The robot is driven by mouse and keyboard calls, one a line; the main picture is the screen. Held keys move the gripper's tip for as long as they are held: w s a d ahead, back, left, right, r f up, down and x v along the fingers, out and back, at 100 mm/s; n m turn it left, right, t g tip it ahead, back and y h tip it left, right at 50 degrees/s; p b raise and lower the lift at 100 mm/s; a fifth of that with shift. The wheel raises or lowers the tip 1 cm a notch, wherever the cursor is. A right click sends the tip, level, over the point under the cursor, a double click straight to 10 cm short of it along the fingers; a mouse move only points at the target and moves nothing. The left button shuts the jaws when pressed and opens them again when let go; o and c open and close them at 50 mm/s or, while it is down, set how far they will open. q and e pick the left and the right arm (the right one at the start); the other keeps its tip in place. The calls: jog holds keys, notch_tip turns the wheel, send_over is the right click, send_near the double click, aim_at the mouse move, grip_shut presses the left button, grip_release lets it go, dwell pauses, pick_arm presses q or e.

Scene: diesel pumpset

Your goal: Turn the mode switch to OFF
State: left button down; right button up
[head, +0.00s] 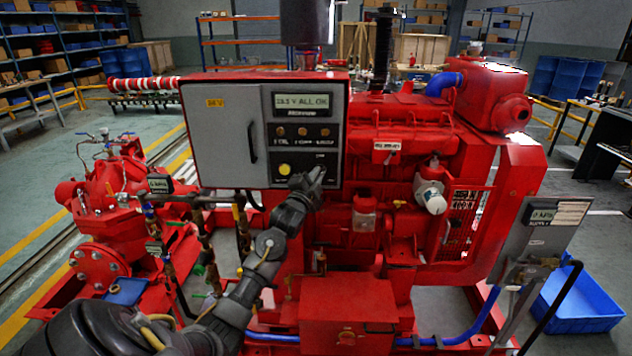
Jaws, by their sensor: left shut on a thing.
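The control panel (262,112) is a grey cabinet face in a red frame on the pumpset. Its display (301,103) reads about "13.5 V ALL OK". Below it are a row of small knobs and a yellow button (284,169) at the lower left of the black plate. My left gripper (314,177) reaches up from below to the lower right of this plate, right of the yellow button. It is shut on the mode switch there. The gripper hides the switch, so its pointing direction cannot be read. My right gripper is not in view.
A grey gauge board (540,225) stands at the right, near a blue bin (585,300). Red pump flanges (98,263) are at the left.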

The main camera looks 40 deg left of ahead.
pick_arm(q)
jog(key=shift+w+d+f+n+g+y+b, duration=0.15)
jog(key=shift+n+y+b, duration=0.9)
jog(key=shift+n, duration=1.65)
jog(key=shift+d+f+n+g+y+b, duration=0.15)
jog(key=shift+n+y+b, duration=0.35)
jog(key=shift+n+y, duration=1.55)
jog(key=shift+w+n+g+y+b, duration=0.15)
jog(key=shift+n+y+b, duration=0.55)
jog(key=shift+n, duration=2.65)
jog(key=shift+r, duration=0.1)
jog(key=c, duration=1.5)
grip_release()
